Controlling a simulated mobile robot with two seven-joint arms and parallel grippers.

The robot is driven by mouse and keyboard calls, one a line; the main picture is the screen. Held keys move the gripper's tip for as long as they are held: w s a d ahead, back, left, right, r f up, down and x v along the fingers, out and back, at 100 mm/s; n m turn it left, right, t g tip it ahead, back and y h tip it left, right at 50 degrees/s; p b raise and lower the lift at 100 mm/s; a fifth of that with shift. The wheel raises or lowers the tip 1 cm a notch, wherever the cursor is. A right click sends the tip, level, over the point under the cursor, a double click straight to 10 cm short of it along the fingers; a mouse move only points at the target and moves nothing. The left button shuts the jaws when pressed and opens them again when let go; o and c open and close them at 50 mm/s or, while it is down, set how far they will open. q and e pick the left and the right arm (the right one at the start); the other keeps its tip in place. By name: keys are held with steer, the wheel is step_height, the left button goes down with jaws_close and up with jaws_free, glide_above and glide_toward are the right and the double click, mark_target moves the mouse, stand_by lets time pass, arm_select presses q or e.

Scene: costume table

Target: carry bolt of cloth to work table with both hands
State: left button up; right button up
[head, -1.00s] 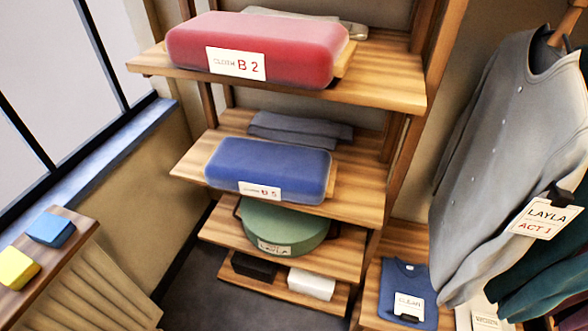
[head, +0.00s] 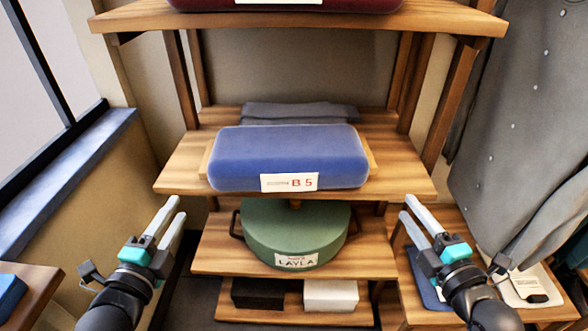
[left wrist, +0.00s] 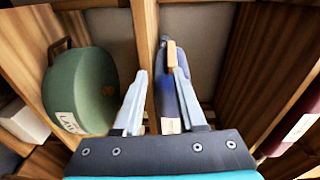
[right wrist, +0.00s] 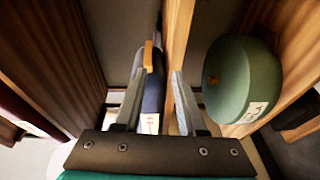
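A blue bolt of cloth (head: 290,155), labelled B 5, lies on a middle shelf, with wooden board ends showing at both sides. A red bolt (head: 300,3) on the shelf above is mostly cut off. My left gripper (head: 177,207) is open, in front of and left of the blue bolt. My right gripper (head: 408,206) is open, in front of and right of it. Both are apart from it. The blue bolt's end shows between the fingers in the left wrist view (left wrist: 168,92) and right wrist view (right wrist: 153,92). A wooden table corner (head: 40,276) shows at lower left; I cannot tell if it is the work table.
A green round case (head: 295,232) labelled LAYLA stands on the shelf below. Black (head: 257,294) and white boxes (head: 331,296) lie lower. Folded grey cloth (head: 300,111) lies behind the blue bolt. A grey garment (head: 530,110) hangs at right. Shelf posts stand behind.

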mark_target(205, 159)
arm_select(q)
steer(key=shift+s+d+r+m+t, duration=0.15)
steer(key=shift+r+m, duration=0.1)
steer(key=shift+r, duration=0.25)
steer(key=shift+w+d+r+m+t, duration=0.15)
steer(key=shift+r+m, duration=0.1)
steer(key=shift+r, duration=0.2)
arm_select(e)
steer(key=shift+s+a+r+n, duration=0.1)
steer(key=shift+a+r+n, duration=0.1)
steer(key=shift+r, duration=0.3)
steer(key=shift+a+r+n, duration=0.15)
steer(key=shift+r+n, duration=0.05)
steer(key=shift+r, duration=0.25)
arm_select(q)
steer(key=shift+a, duration=0.1)
steer(key=w, duration=0.5)
steer(key=w+d, duration=0.1)
steer(key=w, duration=0.4)
steer(key=w+d, duration=0.1)
steer(key=w, duration=0.4)
steer(key=shift+d, duration=0.1)
arm_select(e)
steer(key=x, duration=1.5)
steer(key=shift+a+r, duration=0.2)
steer(key=shift+r, duration=0.1)
arm_select(q)
jaws_close()
arm_select(e)
jaws_close()
